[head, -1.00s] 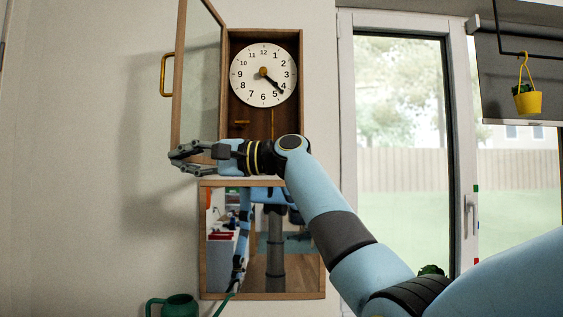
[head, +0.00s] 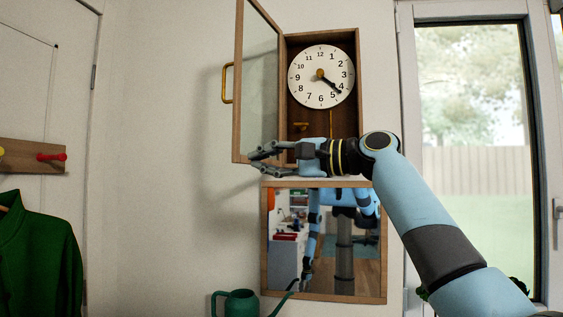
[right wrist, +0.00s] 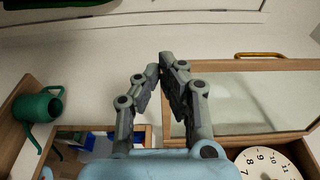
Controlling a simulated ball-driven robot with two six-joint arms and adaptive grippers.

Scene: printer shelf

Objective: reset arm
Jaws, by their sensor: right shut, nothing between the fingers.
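My right gripper (head: 258,162) is shut and empty, in front of the lower edge of the open clock door. In the right wrist view its fingertips (right wrist: 166,62) come together with nothing between them. My right arm reaches in from the lower right in the head view. My left gripper is not seen directly; only the mirror shows parts of my body.
A wall clock case (head: 291,80) has its glazed door (head: 238,80) swung open to the left. Below it hangs a framed mirror (head: 264,240). A green watering can (head: 238,303) stands below left. A green coat (head: 40,260) hangs at far left. A glass door (head: 470,120) is at right.

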